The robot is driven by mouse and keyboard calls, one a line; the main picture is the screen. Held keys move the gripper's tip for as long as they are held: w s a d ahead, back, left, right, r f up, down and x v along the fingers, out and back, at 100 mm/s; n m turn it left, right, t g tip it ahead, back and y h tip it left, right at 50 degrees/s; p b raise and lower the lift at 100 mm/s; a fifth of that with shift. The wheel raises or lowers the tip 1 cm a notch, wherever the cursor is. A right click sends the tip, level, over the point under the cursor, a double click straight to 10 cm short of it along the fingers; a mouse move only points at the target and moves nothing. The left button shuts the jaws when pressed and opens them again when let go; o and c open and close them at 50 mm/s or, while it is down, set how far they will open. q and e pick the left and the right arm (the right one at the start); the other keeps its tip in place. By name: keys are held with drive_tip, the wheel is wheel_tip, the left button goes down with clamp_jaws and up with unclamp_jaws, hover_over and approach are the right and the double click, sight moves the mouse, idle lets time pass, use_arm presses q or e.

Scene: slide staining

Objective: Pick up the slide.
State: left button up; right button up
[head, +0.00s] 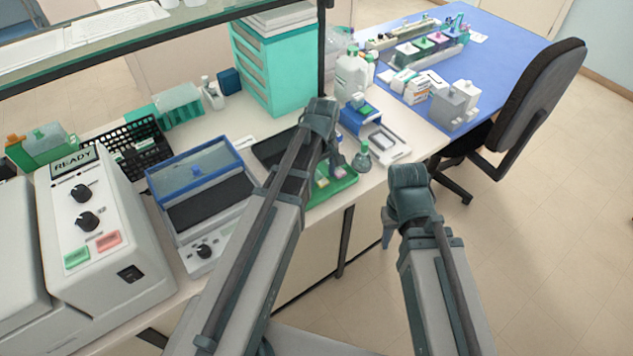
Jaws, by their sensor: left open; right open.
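I cannot make out a glass slide for certain. A small pale flat piece (244,141) lies on the bench by the dark mat (272,150), too small to identify. My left gripper (336,162) is open and points down above the green tray (345,186), which holds small pink and yellow items. My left arm hides part of the mat and tray. My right gripper (389,238) is open, pointing down in front of the bench edge, over the floor. Neither gripper visibly holds anything.
A blue-lidded device (200,190) and a white machine marked READY (95,215) stand at left. A black rack (125,150) is behind. A small flask (363,158) and a white device (385,143) stand right of the tray. A chair (535,100) is at right.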

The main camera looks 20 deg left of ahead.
use_arm(q)
drive_tip(key=shift+f, duration=0.15)
use_arm(e)
drive_tip(key=shift+f, duration=0.1)
use_arm(q)
clamp_jaws()
idle(0.4)
